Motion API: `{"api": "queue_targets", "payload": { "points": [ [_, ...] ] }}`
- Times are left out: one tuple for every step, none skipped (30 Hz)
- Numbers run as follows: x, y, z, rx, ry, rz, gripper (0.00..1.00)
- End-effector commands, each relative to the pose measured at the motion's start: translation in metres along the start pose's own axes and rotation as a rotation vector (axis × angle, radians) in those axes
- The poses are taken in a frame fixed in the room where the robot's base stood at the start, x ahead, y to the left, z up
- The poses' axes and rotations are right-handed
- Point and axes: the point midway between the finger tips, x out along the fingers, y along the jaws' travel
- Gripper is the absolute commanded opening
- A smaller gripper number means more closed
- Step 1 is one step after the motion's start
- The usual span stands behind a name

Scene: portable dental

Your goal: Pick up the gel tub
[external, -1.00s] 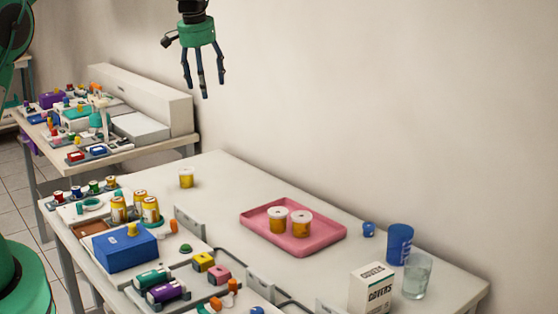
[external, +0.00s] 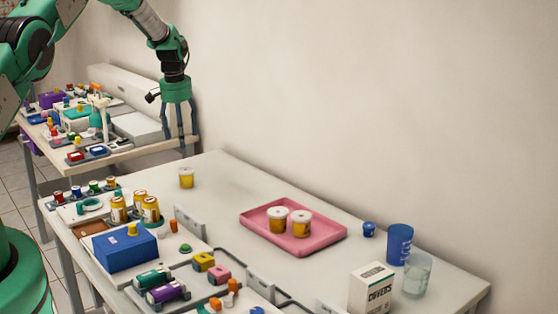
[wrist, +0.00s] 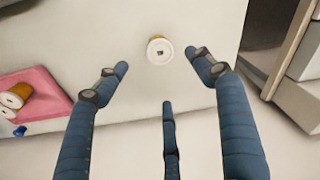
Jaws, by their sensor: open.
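A small amber tub (external: 186,179) with a white lid stands alone and upright at the far left part of the white table. It also shows from above in the wrist view (wrist: 159,50), its lid between and just beyond my fingertips. Two similar tubs (external: 277,220) (external: 301,223) stand on a pink tray (external: 322,246). I cannot read labels to tell which is the gel tub. My gripper (external: 182,143) is open and empty, fingers pointing down, above the lone tub and apart from it.
A blue box (external: 125,251), several gold-labelled cans and small coloured items crowd the table's front left. A blue cup (external: 398,244), a clear glass (external: 417,274) and a white carton (external: 371,288) stand at the right. The table around the lone tub is mostly clear.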

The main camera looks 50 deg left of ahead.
Motion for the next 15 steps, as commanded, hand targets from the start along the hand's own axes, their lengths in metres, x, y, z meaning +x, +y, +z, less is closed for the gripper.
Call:
{"api": "queue_targets", "payload": {
  "points": [
    [0.0006,-0.0007,-0.0006,-0.001,0.0,0.0,0.68],
    [0.0009,-0.0008,-0.0006,-0.001,0.0,0.0,0.68],
    [0.0011,-0.0009,-0.0006,-0.001,0.0,0.0,0.68],
    [0.001,-0.0008,-0.0006,-0.001,0.0,0.0,0.68],
    [0.001,-0.0008,-0.0005,-0.001,0.0,0.0,0.68],
    [0.001,-0.0007,-0.0005,-0.001,0.0,0.0,0.68],
    [0.0011,-0.0007,-0.0004,-0.001,0.0,0.0,0.68],
    [0.0011,-0.0007,-0.0004,-0.001,0.0,0.0,0.68],
    [0.0011,-0.0007,-0.0003,-0.001,0.0,0.0,0.68],
    [0.0012,-0.0006,-0.0003,-0.001,0.0,0.0,0.68],
    [0.0015,-0.0006,-0.0002,-0.001,0.0,0.0,0.68],
    [0.0023,-0.0006,-0.0002,-0.001,0.0,0.0,0.68],
    [0.0031,-0.0006,-0.0002,-0.001,-0.001,0.0,0.68],
    [0.0043,-0.0005,-0.0001,-0.001,-0.001,0.0,0.68],
    [0.0064,-0.0005,-0.0001,-0.001,-0.001,0.0,0.68]
  ]
}}
